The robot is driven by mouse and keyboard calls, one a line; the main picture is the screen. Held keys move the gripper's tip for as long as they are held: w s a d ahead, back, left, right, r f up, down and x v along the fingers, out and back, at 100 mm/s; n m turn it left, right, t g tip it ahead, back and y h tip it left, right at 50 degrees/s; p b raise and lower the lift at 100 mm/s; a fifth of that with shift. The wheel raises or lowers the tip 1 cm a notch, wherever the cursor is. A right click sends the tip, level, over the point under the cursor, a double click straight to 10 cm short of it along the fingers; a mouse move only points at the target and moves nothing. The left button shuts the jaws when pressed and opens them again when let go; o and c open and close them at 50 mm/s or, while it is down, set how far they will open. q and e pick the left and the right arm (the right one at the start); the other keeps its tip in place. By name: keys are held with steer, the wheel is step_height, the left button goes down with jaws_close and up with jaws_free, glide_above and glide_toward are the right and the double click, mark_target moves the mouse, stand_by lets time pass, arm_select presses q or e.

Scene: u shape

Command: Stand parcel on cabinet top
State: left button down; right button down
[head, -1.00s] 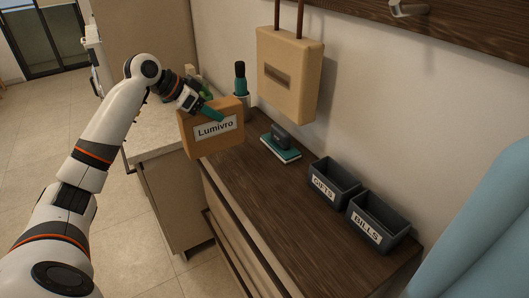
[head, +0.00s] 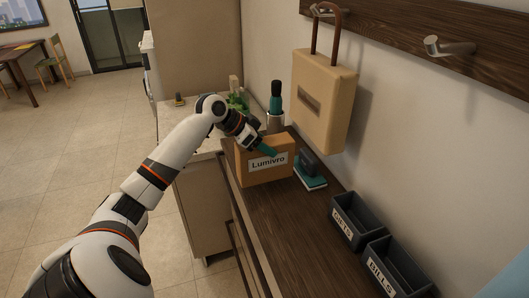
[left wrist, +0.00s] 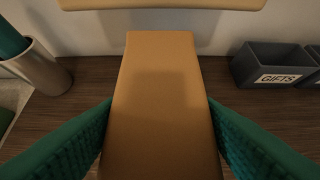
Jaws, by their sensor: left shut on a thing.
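The parcel (head: 264,161) is a tan box with a white "Lumivro" label, upright at the far end of the dark wood cabinet top (head: 300,225). My left gripper (head: 268,150) is shut on it from above. In the left wrist view the parcel (left wrist: 163,95) lies between the teal finger pads. I cannot tell whether its base touches the wood. My right gripper is not in view.
A teal-and-white block (head: 309,172) sits close to the right of the parcel. A metal holder (head: 275,121) stands behind it. "GIFTS" (head: 352,222) and "BILLS" (head: 393,272) bins stand nearer. A tan bag (head: 325,98) hangs above. The wood between parcel and bins' front is clear.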

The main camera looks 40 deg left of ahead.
arm_select(q)
step_height(320, 180, down, 3)
steer(key=shift+r+p, duration=0.1)
steer(key=shift+p, duration=0.4)
steer(key=shift+f, duration=0.25)
steer(key=shift+c, duration=2.4)
jaws_free()
steer(key=shift+s, duration=0.1)
steer(key=b+v, duration=0.4)
steer(key=v, duration=0.8)
